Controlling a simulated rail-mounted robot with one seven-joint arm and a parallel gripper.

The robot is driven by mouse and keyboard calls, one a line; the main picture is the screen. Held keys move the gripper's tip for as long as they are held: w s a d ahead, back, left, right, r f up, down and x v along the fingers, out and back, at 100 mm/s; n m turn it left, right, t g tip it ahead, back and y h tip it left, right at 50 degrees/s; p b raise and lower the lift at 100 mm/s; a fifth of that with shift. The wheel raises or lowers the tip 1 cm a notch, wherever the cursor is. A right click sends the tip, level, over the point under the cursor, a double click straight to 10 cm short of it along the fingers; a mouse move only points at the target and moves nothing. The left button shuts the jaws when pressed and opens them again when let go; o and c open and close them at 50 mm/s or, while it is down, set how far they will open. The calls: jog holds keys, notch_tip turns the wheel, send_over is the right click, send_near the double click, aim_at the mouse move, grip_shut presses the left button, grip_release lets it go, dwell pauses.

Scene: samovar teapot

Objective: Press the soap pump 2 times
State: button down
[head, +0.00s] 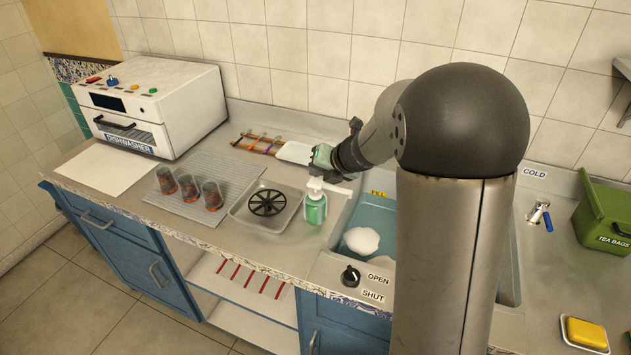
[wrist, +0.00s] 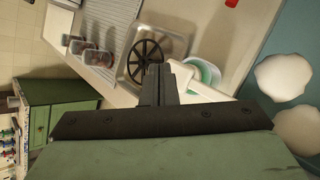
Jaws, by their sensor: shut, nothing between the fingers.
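The soap pump is a green bottle (head: 315,208) with a white pump head (head: 315,185), standing upright on the counter between the drain tray and the sink. In the wrist view, its white top (wrist: 205,88) and part of the green bottle (wrist: 208,72) show just right of the fingertips. My gripper (head: 324,178) is above and close to the pump head in the head view. Its dark fingers (wrist: 158,72) are shut and empty. I cannot tell whether they touch the pump head.
A drain tray with a black round grate (head: 267,203) lies left of the bottle. Several glasses (head: 187,188) stand on a ribbed mat (head: 178,213) further left. The sink (head: 372,214), holding a white object (head: 361,241), is right. A dishwasher (head: 160,105) stands at the back left.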

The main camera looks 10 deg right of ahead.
aim_at(318, 184)
jog(key=shift+f, duration=0.1)
jog(key=shift+f, duration=0.35)
jog(key=shift+f+b, duration=0.9)
jog(key=shift+f, duration=0.05)
dwell(0.9)
dwell(0.4)
jog(key=shift+r+p, duration=1.35)
notch_tip(318, 184, up, 5)
jog(key=p, duration=0.5)
jog(key=shift+r, duration=0.1)
